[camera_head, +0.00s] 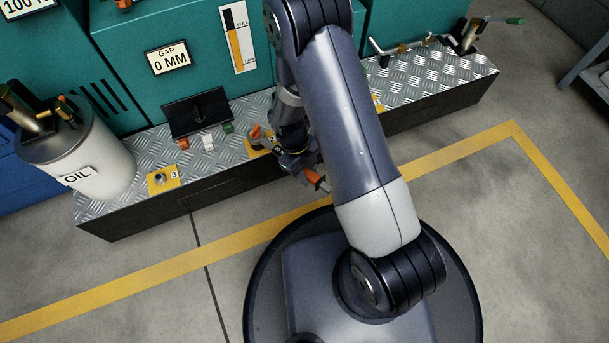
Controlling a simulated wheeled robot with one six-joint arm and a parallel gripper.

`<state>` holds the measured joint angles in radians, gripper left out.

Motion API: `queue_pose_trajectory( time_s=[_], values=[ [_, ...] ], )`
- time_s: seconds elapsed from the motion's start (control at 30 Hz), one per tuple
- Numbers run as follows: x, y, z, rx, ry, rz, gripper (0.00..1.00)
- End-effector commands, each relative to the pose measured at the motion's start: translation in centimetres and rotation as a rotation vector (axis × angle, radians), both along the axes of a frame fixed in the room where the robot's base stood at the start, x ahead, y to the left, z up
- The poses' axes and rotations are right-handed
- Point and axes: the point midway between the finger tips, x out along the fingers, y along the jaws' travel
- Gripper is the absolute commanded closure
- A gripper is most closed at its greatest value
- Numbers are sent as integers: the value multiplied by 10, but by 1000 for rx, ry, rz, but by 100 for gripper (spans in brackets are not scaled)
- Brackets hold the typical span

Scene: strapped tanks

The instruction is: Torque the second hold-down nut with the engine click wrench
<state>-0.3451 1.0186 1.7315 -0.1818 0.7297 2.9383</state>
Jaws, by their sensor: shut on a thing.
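My gripper (296,163) is low over the front of the tread-plate step, partly hidden by my own arm. It is shut on a tool with orange parts, which looks like the click wrench (317,180); an orange end sticks out to the lower right. A yellow plate (256,151) lies just left of the gripper, partly covered; its nut and number are not clear. A yellow plate marked 3 with a nut (160,179) sits farther left. Another yellow patch (379,107) shows right of my arm. I cannot tell whether the wrench touches a nut.
A white OIL drum (105,160) with tools on top stands at the left end.

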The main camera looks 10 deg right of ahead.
Motion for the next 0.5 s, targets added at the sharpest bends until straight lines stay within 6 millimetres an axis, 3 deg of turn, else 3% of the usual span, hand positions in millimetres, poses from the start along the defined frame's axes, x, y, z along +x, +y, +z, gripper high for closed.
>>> queue_pose_trajectory(
  time_s=[0.2,0.5],
  values=[
    [13,-14,0,0,-1,84,100],
    [14,-16,0,0,0,97,100]
  ],
)
